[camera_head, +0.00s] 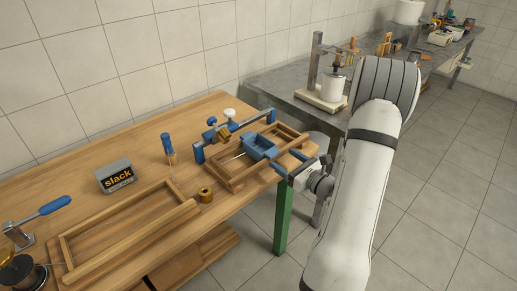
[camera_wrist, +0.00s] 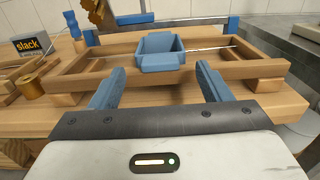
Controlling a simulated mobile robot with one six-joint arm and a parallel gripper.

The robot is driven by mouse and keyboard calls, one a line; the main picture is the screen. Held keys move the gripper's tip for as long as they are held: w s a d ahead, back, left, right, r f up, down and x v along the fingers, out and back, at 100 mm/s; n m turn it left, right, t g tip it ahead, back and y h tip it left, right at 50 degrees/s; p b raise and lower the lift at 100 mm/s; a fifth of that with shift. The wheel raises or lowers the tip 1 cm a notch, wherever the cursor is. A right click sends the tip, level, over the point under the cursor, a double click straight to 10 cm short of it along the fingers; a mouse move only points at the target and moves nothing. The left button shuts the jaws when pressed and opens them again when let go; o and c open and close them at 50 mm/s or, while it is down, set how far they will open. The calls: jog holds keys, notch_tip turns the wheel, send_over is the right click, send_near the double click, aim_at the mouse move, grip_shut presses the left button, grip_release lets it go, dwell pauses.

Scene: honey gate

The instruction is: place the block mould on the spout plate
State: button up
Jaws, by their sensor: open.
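A small blue open-topped box, which looks like the block mould (camera_head: 262,146), sits upright in a wooden frame near the table's right end. It also shows in the wrist view (camera_wrist: 160,58). My gripper (camera_head: 272,156) is open, with its two blue fingers pointing at the box from the right. In the wrist view my gripper (camera_wrist: 157,80) has its fingertips apart and empty, with the box just beyond them and roughly centred. I cannot tell for sure which thing is the spout plate.
The wooden frame (camera_wrist: 95,82) surrounds the box, with a thin rod across it. A blue bar clamp (camera_head: 231,129) stands behind. A wooden tray (camera_head: 120,243), a slack sign (camera_head: 116,177) and a brass spool (camera_head: 206,195) lie left. A white pot stand (camera_head: 322,99) is on the grey bench.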

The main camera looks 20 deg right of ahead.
aim_at(276, 154)
jog(key=x, duration=0.4)
jog(key=shift+w+a+f, duration=0.1)
jog(key=shift+w+a, duration=0.05)
jog(key=shift+w, duration=0.05)
jog(key=c, duration=1.4)
jog(key=shift+o, duration=0.2)
